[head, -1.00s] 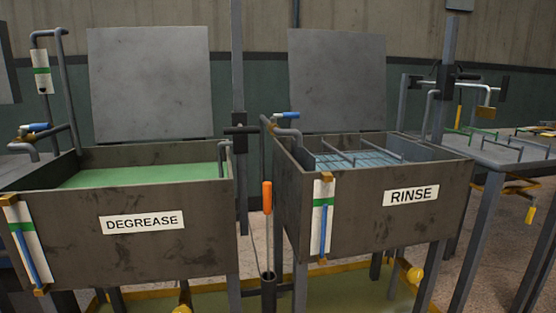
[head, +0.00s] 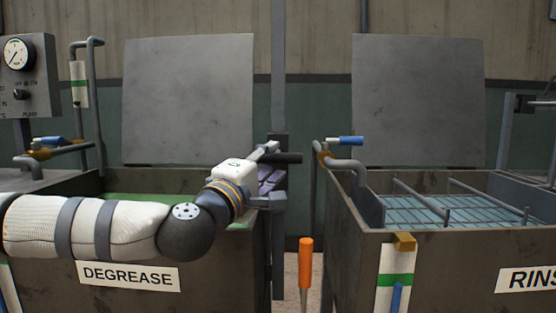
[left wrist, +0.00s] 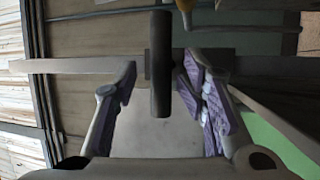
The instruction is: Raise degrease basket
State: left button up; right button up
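The degrease tank (head: 215,285) is a dark box with a DEGREASE label and green liquid (head: 125,203). I see no basket in it; my left arm covers much of the opening. A black handle (head: 288,158) sticks out from a slider (head: 279,143) on the grey post (head: 278,60) at the tank's right side. My left gripper (head: 270,176) is at this handle. In the left wrist view, the gripper (left wrist: 160,88) is open, its purple-padded fingers on either side of the black handle (left wrist: 161,60), with gaps visible. My right gripper is out of view.
The rinse tank (head: 450,265) stands at right with a wire basket (head: 430,210) in it. An orange-handled tool (head: 306,262) stands between the tanks. Pipes with blue-handled valves (head: 345,141) rise at the tanks' left corners. A gauge box (head: 20,75) is far left.

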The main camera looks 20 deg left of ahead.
pick_arm(q)
jog(key=shift+x, duration=1.5)
grip_shut()
notch_tip(320, 180, up, 17)
jog(key=p, duration=1)
jog(key=shift+p, duration=0.35)
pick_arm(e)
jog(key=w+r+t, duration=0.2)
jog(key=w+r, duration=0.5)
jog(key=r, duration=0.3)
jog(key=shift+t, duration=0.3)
pick_arm(q)
jog(key=shift+s+a, duration=0.1)
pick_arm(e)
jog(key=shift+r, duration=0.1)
pick_arm(q)
grip_release()
jog(key=shift+r, duration=0.1)
jog(key=shift+f, duration=0.4)
